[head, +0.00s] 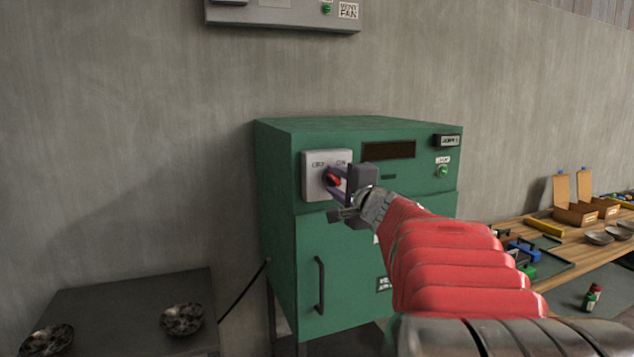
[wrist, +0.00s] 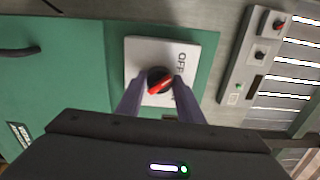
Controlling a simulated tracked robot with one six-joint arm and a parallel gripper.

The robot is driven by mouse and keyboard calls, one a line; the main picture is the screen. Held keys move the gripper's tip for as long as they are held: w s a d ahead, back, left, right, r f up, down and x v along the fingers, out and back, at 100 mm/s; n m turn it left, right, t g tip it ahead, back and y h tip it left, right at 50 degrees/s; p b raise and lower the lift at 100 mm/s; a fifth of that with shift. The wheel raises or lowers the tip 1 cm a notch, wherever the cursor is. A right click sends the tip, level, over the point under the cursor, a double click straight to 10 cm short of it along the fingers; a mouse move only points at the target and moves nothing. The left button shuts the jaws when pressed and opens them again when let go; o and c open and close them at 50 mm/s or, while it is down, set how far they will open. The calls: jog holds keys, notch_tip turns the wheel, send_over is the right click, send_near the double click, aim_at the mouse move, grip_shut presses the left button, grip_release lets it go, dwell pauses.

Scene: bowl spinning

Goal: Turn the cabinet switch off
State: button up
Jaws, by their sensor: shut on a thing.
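The green cabinet (head: 350,240) stands against the grey wall, with a white switch plate (head: 314,161) at its upper left. A red and black rotary knob (head: 333,181) sits on the plate. My gripper (head: 336,183) reaches in from the right and is shut on the knob. In the wrist view the knob (wrist: 159,80) lies between my two purple-grey fingers, and the plate (wrist: 185,48) shows the letters "OFF" beside it. The knob's red mark is slanted there. The other label on the plate is partly hidden by a finger.
A green button (head: 443,171) and a dark display window (head: 388,150) are on the cabinet front, with a door handle (head: 320,284) below. A dark table (head: 120,300) with two bowls is at left. A wooden workbench (head: 570,243) stands at right. A grey box (head: 285,15) hangs above.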

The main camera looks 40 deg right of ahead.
jog(key=shift+a+f+n, duration=0.1)
jog(key=shift+f+n, duration=0.15)
jog(key=shift+n, duration=0.15)
jog(key=o, duration=0.7)
jog(key=shift+c, duration=0.2)
jog(key=o, duration=0.4)
jog(key=shift+r, duration=0.15)
jog(key=shift+c, duration=0.2)
